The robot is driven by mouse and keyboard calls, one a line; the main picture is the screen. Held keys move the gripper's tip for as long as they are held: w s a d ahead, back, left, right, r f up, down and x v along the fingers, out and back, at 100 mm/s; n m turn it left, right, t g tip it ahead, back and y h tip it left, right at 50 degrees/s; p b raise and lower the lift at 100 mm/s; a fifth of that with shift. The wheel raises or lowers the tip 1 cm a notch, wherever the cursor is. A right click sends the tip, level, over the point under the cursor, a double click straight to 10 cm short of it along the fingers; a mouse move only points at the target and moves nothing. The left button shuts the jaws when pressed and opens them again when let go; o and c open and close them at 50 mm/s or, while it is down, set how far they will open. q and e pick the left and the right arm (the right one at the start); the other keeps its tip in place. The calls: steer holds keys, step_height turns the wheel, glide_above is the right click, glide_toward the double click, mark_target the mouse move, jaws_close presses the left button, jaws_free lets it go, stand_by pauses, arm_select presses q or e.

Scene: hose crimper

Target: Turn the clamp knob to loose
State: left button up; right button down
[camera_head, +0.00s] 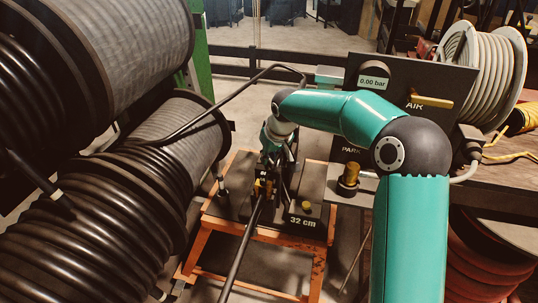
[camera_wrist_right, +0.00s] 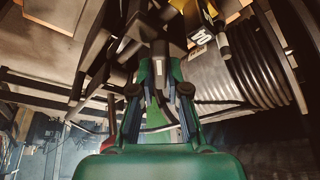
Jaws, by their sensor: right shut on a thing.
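My right gripper (camera_head: 268,172) reaches down to the black clamp unit (camera_head: 309,222) marked "32 cm", on the orange-framed stand. In the right wrist view the right gripper (camera_wrist_right: 160,85) is shut on a dark part, which appears to be the clamp knob (camera_wrist_right: 158,50). The fingers hide most of it, so I cannot read its turn position. In the head view the knob is hidden behind the gripper and wrist. A black hose (camera_head: 243,245) runs from the clamp toward the front. My left gripper is not in view.
Large hose reels (camera_head: 110,215) fill the left side. A black panel (camera_head: 428,80) at the right carries a "0.00 bar" gauge (camera_head: 373,82) and a brass AIR lever (camera_head: 432,102). A brass fitting (camera_head: 348,178) stands below PARK. A wooden bench (camera_head: 500,185) is at the right.

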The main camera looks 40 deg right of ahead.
steer(key=shift+r, duration=0.15)
steer(key=c, duration=1.2)
jaws_free()
steer(key=shift+o, duration=0.2)
steer(key=v, duration=1.1)
steer(key=shift+s+r, duration=0.2)
steer(key=shift+r, duration=0.1)
steer(key=shift+a, duration=0.1)
